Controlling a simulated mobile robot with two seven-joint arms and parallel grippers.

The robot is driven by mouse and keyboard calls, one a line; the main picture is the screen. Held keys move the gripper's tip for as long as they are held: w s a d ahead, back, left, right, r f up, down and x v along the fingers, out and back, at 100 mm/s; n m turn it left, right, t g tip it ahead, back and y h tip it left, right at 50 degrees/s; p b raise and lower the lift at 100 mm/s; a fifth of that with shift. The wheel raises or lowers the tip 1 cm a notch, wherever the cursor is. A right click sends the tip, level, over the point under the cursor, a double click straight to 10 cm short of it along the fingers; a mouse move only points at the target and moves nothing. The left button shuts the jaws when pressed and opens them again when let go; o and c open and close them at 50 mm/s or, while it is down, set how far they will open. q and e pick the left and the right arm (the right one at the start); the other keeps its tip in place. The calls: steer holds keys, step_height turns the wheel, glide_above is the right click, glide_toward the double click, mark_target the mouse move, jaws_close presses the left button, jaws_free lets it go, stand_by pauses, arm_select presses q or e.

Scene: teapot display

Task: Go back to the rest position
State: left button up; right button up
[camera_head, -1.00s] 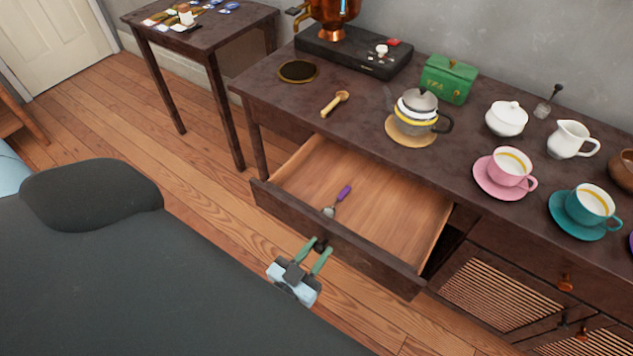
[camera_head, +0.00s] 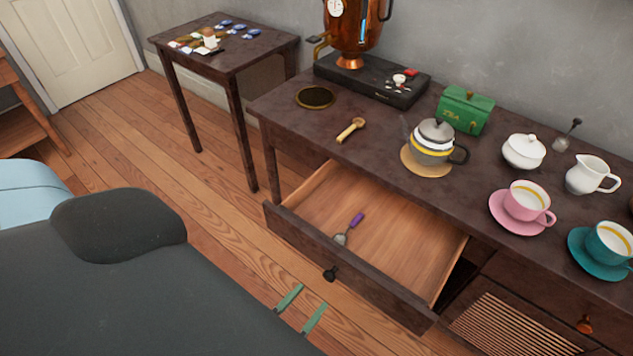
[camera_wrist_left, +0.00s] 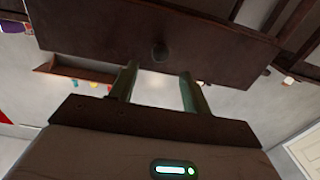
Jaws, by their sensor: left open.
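My left gripper (camera_head: 302,309) shows only its two green fingers in the head view, just past the edge of my dark arm. The fingers are apart with nothing between them, in front of and below the open drawer (camera_head: 384,287). The drawer's dark knob (camera_head: 330,273) is clear of the fingers. In the left wrist view the two fingers (camera_wrist_left: 158,88) stand apart, with the drawer front and its knob (camera_wrist_left: 160,52) beyond them. A purple-handled utensil (camera_head: 349,228) lies in the drawer. My right gripper is not in view.
The sideboard top (camera_head: 290,122) holds a glass teapot (camera_head: 433,142) on a round mat, a green tea box (camera_head: 466,110), a wooden scoop (camera_head: 351,130), a pink cup (camera_head: 528,201) and a teal cup (camera_head: 609,243). A side table (camera_head: 232,62) stands at the back left. Open floor lies between.

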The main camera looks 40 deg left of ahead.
arm_select(q)
steer(key=shift+s, duration=0.5)
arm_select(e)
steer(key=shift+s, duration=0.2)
arm_select(q)
steer(key=s+r+g+p, duration=0.2)
steer(key=s+g+p, duration=0.2)
steer(key=s, duration=0.3)
steer(key=s+r+m+g+h+p, duration=0.1)
steer(key=s+r+g+p, duration=0.1)
steer(key=s+g+p, duration=0.3)
steer(key=s+p, duration=0.2)
steer(key=s, duration=0.1)
steer(key=shift+a+r+m, duration=0.25)
steer(key=shift+a+m, duration=0.05)
steer(key=shift+a, duration=0.1)
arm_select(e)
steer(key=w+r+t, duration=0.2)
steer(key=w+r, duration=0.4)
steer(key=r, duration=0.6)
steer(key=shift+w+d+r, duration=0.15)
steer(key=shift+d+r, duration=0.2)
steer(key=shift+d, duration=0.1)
